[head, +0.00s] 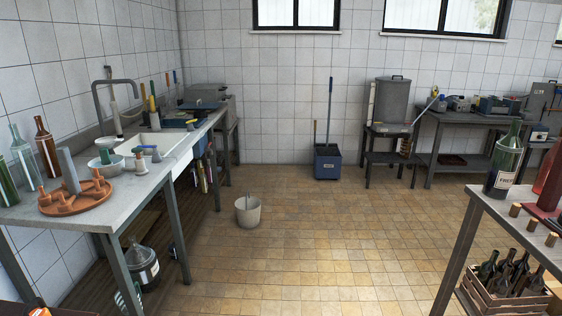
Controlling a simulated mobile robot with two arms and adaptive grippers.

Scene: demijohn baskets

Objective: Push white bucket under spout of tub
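A white bucket (248,213) stands upright on the tiled floor, a little right of the long sink bench; a thin handle or stick shows above its rim. A grey metal tub (392,101) with a lid stands on a low dark stand (391,158) against the back wall. A small fitting, maybe its spout, shows low on its front, too small to tell clearly. The bucket is well to the left of and nearer than the tub, not beneath it. Neither of my grippers is in view.
A blue mop bucket (327,162) stands by the back wall, left of the stand. The sink bench (75,209) lines the left. A table (497,217) with bottles and a bottle crate (503,296) are at right. The floor between is clear.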

